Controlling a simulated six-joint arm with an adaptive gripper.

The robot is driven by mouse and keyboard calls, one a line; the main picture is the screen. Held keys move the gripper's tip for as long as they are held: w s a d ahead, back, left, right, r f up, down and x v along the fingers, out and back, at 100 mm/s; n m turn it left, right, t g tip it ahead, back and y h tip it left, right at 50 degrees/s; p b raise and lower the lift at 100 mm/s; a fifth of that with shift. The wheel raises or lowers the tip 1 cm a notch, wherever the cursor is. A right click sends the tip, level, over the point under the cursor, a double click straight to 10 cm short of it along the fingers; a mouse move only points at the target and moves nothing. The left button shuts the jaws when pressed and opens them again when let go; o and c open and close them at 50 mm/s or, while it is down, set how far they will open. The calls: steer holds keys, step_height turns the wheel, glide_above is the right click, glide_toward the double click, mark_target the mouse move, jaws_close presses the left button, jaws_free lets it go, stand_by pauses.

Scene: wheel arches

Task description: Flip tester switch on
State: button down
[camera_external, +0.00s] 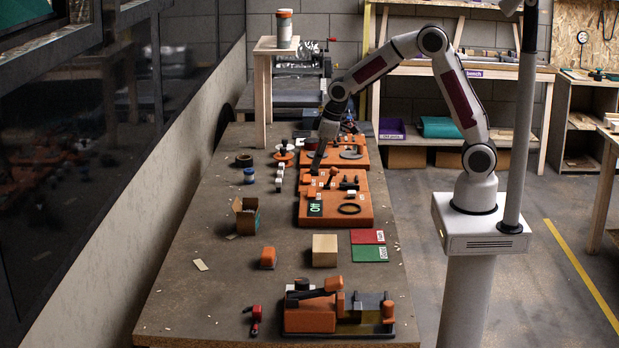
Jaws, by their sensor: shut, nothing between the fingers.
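The tester appears to be the orange board (365,213) near the middle of the bench. My gripper (316,168) points down over the far left part of this board, shut and empty. Its tips are very close to the board's parts, and I cannot tell whether they touch. The gripper hides part of the board's far left corner.
A second orange board (352,154) lies just beyond. In front are a wooden block (325,250), red and green mats (369,253), an orange block (268,258) and an orange fixture (312,316). An open cardboard box (247,217) stands left.

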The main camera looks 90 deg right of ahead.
glide_above(314, 189)
steer(key=f, duration=0.5)
steer(key=shift+a, duration=0.4)
steer(key=shift+d+f, duration=0.2)
steer(key=shift+f, duration=0.7)
steer(key=shift+d+f, duration=0.4)
steer(key=shift+f, duration=0.1)
steer(key=shift+a, duration=0.1)
steer(key=shift+a+r, duration=0.2)
steer(key=shift+a, duration=0.45)
steer(key=shift+r, duration=0.15)
